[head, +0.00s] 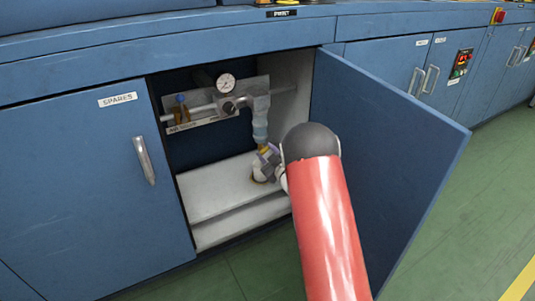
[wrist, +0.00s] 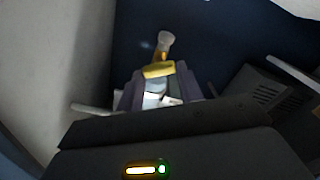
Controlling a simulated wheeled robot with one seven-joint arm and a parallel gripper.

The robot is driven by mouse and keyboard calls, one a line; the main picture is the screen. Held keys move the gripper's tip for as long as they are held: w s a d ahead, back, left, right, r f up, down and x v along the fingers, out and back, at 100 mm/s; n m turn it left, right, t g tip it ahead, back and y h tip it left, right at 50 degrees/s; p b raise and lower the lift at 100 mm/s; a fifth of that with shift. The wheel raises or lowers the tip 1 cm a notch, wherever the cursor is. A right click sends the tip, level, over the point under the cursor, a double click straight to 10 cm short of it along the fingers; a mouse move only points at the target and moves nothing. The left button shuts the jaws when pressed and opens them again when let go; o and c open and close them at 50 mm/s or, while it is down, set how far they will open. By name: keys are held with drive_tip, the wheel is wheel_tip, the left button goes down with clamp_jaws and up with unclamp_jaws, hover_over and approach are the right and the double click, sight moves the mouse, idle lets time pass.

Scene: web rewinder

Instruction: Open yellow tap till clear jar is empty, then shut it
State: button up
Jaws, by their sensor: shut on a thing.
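The clear jar (head: 260,118) hangs under the pipe and gauge inside the open cabinet; I cannot make out its liquid level. The yellow tap (head: 264,150) is low beneath the jar, partly hidden by my gripper (head: 267,160). In the wrist view the yellow tap (wrist: 158,70) sits between the two fingertips of my gripper (wrist: 158,80), which is shut on it. Which way the tap is turned, and whether liquid runs from it, I cannot tell.
A round gauge (head: 226,83) and a pipe with fittings stand above. A white cabinet floor (head: 215,190) lies below. The open blue door (head: 385,160) stands close to the right of my arm. A closed door marked SPARES (head: 90,180) is at left.

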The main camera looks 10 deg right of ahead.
sight(263, 121)
drive_tip(key=n, duration=0.6)
drive_tip(key=shift+a+f, duration=0.15)
drive_tip(key=n, duration=0.5)
drive_tip(key=shift+s+f+n, duration=0.1)
drive_tip(key=shift+f+n, duration=0.05)
drive_tip(key=shift+n, duration=0.15)
drive_tip(key=o, duration=1)
drive_tip(key=o, duration=0.5)
drive_tip(key=r, duration=0.4)
drive_tip(key=r+p, duration=0.1)
drive_tip(key=r, duration=0.3)
drive_tip(key=r+p, duration=0.1)
drive_tip(key=r, duration=0.2)
drive_tip(key=shift+w+r, duration=0.35)
drive_tip(key=shift+r, duration=0.05)
drive_tip(key=r, duration=0.4)
drive_tip(key=r+p, duration=0.1)
drive_tip(key=r, duration=0.2)
drive_tip(key=shift+s+r, duration=0.1)
drive_tip(key=shift+s, duration=0.2)
drive_tip(key=c, duration=0.5)
drive_tip(key=shift+r, duration=0.6)
